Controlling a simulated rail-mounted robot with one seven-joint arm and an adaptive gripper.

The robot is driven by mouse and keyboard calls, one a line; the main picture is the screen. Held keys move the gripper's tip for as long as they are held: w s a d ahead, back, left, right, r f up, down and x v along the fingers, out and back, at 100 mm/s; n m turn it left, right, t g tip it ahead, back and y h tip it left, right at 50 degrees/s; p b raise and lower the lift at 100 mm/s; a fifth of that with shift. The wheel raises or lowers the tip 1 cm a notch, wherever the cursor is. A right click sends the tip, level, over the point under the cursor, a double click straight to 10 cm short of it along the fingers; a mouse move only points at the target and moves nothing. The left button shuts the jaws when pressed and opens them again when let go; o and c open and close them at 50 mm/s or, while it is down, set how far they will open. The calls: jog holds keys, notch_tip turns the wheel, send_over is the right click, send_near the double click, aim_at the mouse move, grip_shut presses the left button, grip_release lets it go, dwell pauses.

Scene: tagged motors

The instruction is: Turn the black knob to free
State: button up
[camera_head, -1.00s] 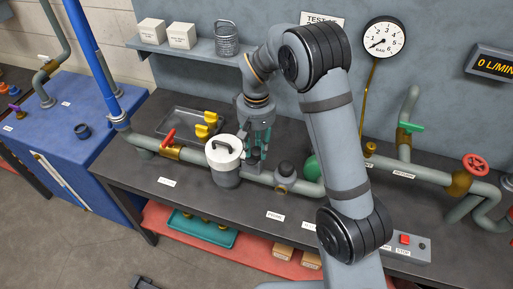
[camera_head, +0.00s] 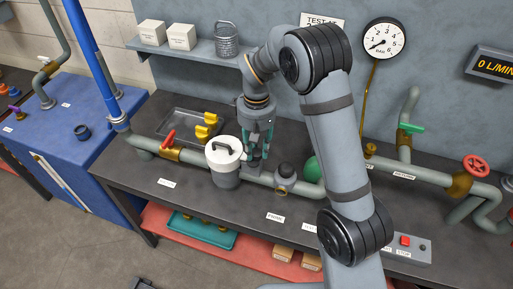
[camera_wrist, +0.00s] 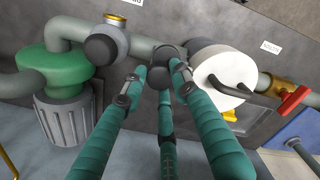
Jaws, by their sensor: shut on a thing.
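The black knob (camera_wrist: 168,52) sits on the grey pipe in the wrist view, between the white-lidded canister and another dark round cap (camera_wrist: 104,47). My gripper (camera_wrist: 160,72) has teal fingers with dark tips, closed around the knob from several sides; the tips partly hide it. In the head view my gripper (camera_head: 256,153) points down at the pipe, just right of the white-lidded canister (camera_head: 224,152). The knob is mostly hidden there by the fingers. Any marking for free on the knob cannot be read.
A red-handled valve (camera_head: 168,138) lies left of the canister, with a tray (camera_head: 176,122) and yellow parts behind it. The dark cap (camera_head: 284,169) and a green body (camera_head: 311,168) stand close on the right. A wall gauge (camera_head: 385,37) hangs behind.

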aim_at(257, 151)
jog(key=o, duration=1.1)
jog(key=shift+o, duration=0.2)
jog(key=shift+r, duration=0.1)
notch_tip(257, 151, up, 12)
jog(key=shift+f, duration=0.2)
notch_tip(257, 151, down, 12)
jog(key=shift+r, duration=0.1)
dwell(0.3)
